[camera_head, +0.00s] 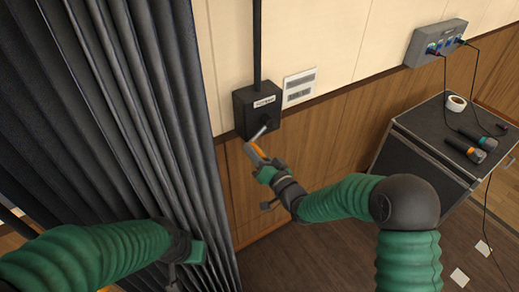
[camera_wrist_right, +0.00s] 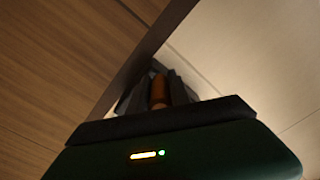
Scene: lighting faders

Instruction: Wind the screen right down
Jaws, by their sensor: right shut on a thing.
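A black winch box (camera_head: 257,107) with a white label is fixed to the wall right of the curtain, and a dark pole rises from it. A metal crank (camera_head: 259,133) sticks out of its lower front, with an orange handle (camera_head: 258,152) at the end. My right gripper (camera_head: 257,157) is shut on that handle, below the box. In the right wrist view the orange handle (camera_wrist_right: 158,88) sits between the dark fingers. My left gripper (camera_head: 184,266) hangs low in front of the curtain, its fingers too unclear to read. The screen itself is not in view.
A dark pleated curtain (camera_head: 130,100) fills the left. A printed notice (camera_head: 299,87) is right of the box. A grey socket panel (camera_head: 437,42) feeds cables to a black case (camera_head: 417,152) carrying tape and microphones. Pale papers lie on the floor at right.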

